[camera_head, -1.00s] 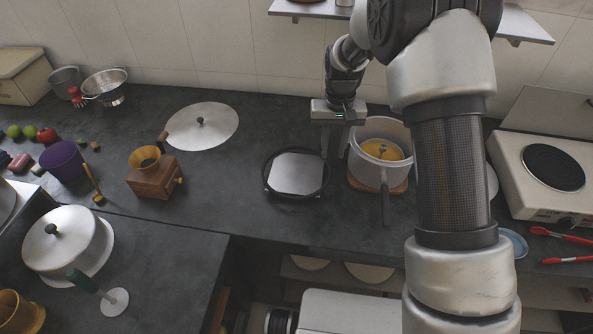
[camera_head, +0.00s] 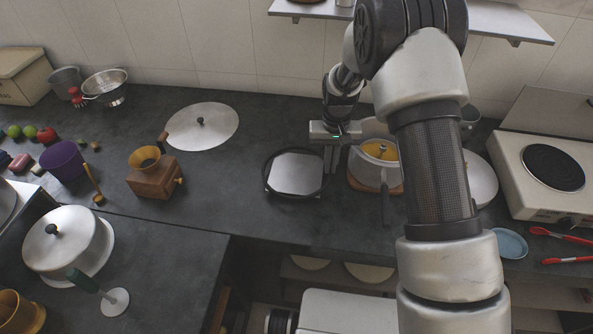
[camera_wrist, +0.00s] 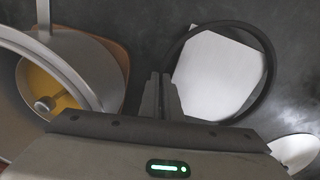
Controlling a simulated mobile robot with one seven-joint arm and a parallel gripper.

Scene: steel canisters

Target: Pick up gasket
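The gasket (camera_head: 267,164) is a thin black ring lying around a pale square plate (camera_head: 296,173) on the dark counter. The ring also shows in the wrist view (camera_wrist: 272,62), with the plate (camera_wrist: 215,75) inside its outline. My gripper (camera_head: 330,171) is at the right edge of the ring, pointing down. In the wrist view its two fingers (camera_wrist: 161,78) are nearly together, with the ring's near side between or right against their tips. The exact contact is partly hidden by the fingers. I cannot tell whether the ring is clear of the counter.
A pot with yellow inside (camera_head: 372,173) stands on a wooden board close to the right of my gripper. A flat lid (camera_head: 202,128) and a wooden grinder (camera_head: 155,180) are to the left. A hot plate (camera_head: 540,175) is at the right. The counter in front of the ring is clear.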

